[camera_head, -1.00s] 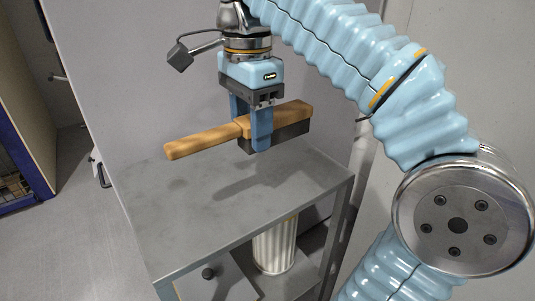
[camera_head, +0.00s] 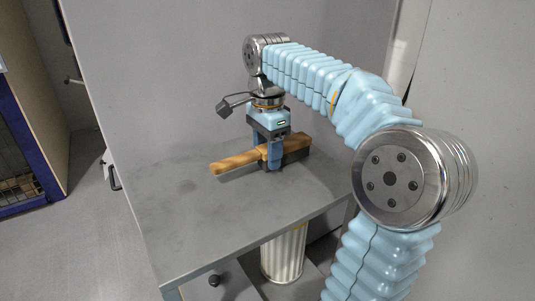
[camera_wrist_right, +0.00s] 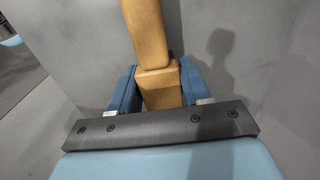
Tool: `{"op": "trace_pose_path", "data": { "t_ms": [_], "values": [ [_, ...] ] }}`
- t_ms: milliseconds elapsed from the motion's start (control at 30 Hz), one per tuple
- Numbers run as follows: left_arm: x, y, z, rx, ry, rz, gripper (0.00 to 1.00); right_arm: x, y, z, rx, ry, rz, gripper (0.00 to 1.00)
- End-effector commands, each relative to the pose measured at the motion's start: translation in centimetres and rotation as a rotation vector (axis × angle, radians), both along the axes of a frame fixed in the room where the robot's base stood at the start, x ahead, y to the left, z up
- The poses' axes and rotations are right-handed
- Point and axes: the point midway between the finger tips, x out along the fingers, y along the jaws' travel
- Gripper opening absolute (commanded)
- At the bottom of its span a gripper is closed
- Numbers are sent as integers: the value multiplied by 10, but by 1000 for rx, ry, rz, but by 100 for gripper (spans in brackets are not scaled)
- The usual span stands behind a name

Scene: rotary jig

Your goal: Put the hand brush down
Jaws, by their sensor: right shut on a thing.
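The hand brush (camera_head: 234,162) has a tan wooden handle and block with dark bristles beneath. In the head view it is low at the back right of the grey table (camera_head: 190,220), its handle pointing left. The bristles look at or very near the table top; I cannot tell whether they touch. My right gripper (camera_head: 268,163) points down and is shut on the brush's block. In the right wrist view the brush (camera_wrist_right: 150,38) lies between the two blue fingers (camera_wrist_right: 158,90), handle running up the picture. My left gripper is not in view.
A grey wall panel (camera_head: 170,70) stands right behind the table. A white ribbed cylinder (camera_head: 283,255) stands on the shelf below. A blue-framed cabinet (camera_head: 25,140) is at the far left. The table's front and left parts are clear.

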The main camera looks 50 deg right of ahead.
Motion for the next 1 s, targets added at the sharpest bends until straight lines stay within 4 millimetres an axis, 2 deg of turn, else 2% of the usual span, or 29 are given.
{"op": "trace_pose_path", "data": {
  "t_ms": [367, 400, 567, 833, 1000],
  "values": [
    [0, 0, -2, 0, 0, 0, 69, 0, 0, -5, 0, -1, -1, 9],
    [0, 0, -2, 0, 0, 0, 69, 0, 0, -5, 0, 0, -1, 50],
    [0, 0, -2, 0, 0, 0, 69, 0, 0, -5, 0, 0, -1, 72],
    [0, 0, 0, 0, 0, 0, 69, 0, 0, -3, 0, -1, -1, 72],
    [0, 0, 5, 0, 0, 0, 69, 1, 0, 16, 0, -3, 0, 72]
  ]
}}
